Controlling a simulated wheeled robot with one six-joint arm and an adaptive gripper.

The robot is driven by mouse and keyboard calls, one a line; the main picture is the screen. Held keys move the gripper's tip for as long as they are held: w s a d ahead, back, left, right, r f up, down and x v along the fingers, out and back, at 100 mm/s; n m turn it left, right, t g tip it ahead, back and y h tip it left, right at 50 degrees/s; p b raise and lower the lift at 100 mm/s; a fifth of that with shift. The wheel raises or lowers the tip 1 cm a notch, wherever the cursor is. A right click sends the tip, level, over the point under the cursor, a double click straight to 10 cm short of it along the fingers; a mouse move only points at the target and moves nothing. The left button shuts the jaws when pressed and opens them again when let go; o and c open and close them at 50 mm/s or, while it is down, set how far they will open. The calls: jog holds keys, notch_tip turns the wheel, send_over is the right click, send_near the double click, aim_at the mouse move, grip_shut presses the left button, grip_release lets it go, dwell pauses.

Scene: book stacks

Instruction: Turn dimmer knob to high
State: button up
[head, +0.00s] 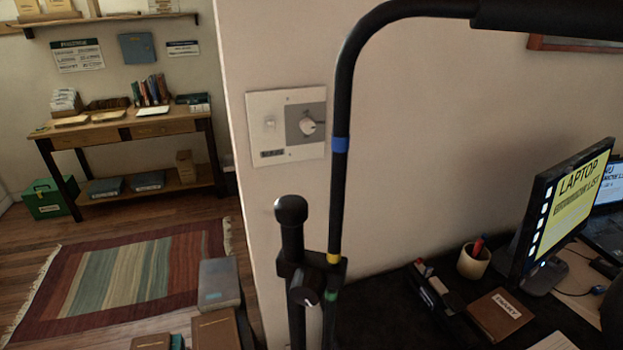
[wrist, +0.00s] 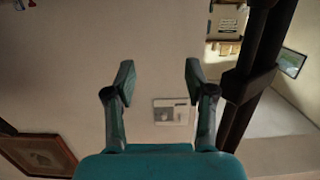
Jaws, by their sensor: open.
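The dimmer's wall plate (head: 265,130) is pale and fixed to the wall near its left corner in the head view. Its round whitish knob (head: 308,126) sits on a grey panel at the plate's right side. The knob's setting is too small to read. The wall plate also shows small in the wrist view (wrist: 162,115), below and between the fingertips. My gripper (wrist: 160,73) is open and empty, its two fingers apart, facing the wall at a distance from the plate. My gripper is not visible in the head view.
A dark desk (head: 375,312) stands at the right with a monitor (head: 568,205), a pen cup (head: 475,262) and a brown book (head: 500,314). Left of the wall corner are a wooden table (head: 125,125) and a striped rug (head: 125,270). The wall around the plate is bare.

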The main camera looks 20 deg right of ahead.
jog(key=w+r, duration=0.7)
jog(key=w, duration=0.2)
jog(key=t, duration=0.2)
send_near(310, 127)
jog(key=w, duration=0.9)
jog(key=shift+s, duration=0.1)
grip_shut()
